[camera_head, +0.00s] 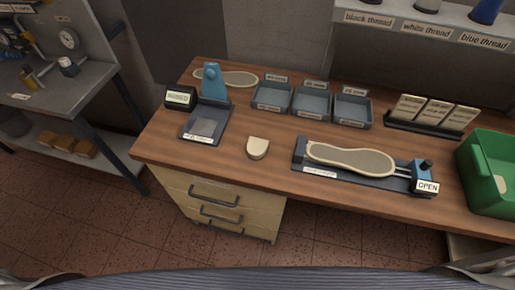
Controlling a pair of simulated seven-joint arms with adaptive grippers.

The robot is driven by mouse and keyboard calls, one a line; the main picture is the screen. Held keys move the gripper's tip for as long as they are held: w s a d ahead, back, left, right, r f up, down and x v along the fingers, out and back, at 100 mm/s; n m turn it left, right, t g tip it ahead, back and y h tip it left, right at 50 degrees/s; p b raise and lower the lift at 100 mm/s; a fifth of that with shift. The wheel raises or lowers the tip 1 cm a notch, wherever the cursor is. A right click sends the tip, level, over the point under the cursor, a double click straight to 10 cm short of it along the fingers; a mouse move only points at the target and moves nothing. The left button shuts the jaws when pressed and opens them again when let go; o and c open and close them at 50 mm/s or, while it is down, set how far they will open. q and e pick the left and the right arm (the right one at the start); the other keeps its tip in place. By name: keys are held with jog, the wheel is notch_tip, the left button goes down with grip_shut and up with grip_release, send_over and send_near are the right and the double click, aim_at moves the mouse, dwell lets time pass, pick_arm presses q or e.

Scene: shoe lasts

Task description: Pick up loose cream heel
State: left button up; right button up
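The loose cream heel (258,148) lies on the wooden bench top, near its front edge and left of the middle. It is a small, pale, rounded block, apart from the other things around it. Neither my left gripper nor my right gripper shows in the head view. Nothing touches or covers the heel.
A blue press (213,82) with a dark base stands left of the heel. A clamp fixture labelled "OPEN" (428,187) holds a cream sole (350,158) to the right. Grey trays (313,103) stand behind. A green crate (483,172) is far right. Bench around the heel is clear.

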dwell(0.3)
pick_arm(q)
jog(key=o, duration=0.9)
